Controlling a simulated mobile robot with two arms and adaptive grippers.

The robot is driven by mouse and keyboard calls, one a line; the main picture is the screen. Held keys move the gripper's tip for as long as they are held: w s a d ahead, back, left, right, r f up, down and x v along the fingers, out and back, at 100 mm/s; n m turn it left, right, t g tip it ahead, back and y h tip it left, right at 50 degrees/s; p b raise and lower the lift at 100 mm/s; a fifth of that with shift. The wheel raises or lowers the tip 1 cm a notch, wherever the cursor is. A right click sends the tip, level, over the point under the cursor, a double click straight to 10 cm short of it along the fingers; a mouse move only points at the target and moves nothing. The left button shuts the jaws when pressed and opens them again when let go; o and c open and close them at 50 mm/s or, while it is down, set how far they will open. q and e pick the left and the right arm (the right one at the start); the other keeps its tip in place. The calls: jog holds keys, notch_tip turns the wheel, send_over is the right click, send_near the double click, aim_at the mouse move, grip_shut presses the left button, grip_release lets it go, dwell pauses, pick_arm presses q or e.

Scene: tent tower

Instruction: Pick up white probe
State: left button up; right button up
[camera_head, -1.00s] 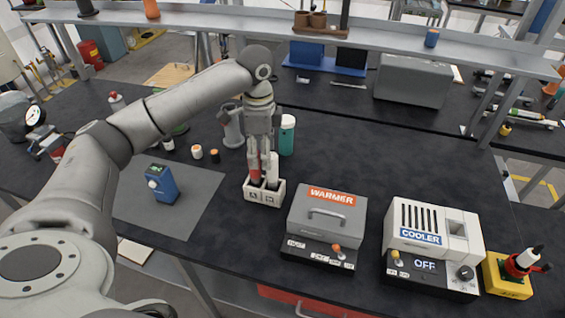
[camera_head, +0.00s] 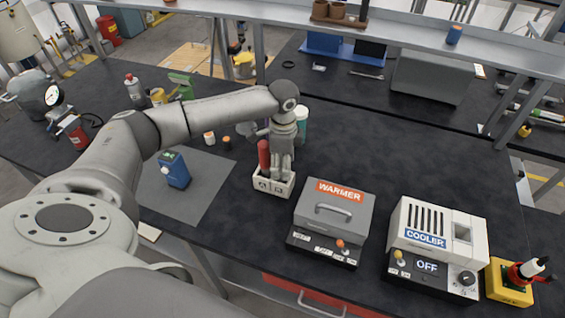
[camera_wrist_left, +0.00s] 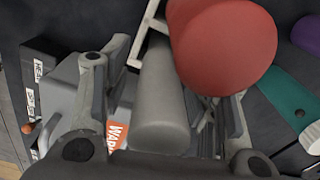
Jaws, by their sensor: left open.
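A small white holder (camera_head: 271,189) with lettered slots stands on the black bench. The red probe (camera_head: 264,154) stands upright in its left slot; its rounded red top (camera_wrist_left: 222,45) is large in the left wrist view. The white probe (camera_wrist_left: 163,105) shows there as a pale grey-white cylinder beside the red one. My left gripper (camera_head: 281,174) is over the holder's right side, pointing down, and mostly hides the white probe in the head view. In the wrist view its open fingers (camera_wrist_left: 168,100) lie on either side of the white probe. My right gripper is not in view.
The warmer (camera_head: 331,217) stands just right of the holder, with the cooler (camera_head: 433,240) farther right. A teal bottle (camera_head: 301,125) is close behind my gripper. A blue device (camera_head: 175,170) stands on the grey mat (camera_head: 208,185) at left. A shelf (camera_head: 400,35) crosses the back.

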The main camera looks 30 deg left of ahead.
pick_arm(q)
jog(key=shift+f, duration=0.6)
jog(key=shift+s, duration=0.1)
jog(key=c, duration=1.2)
jog(key=shift+r, duration=0.15)
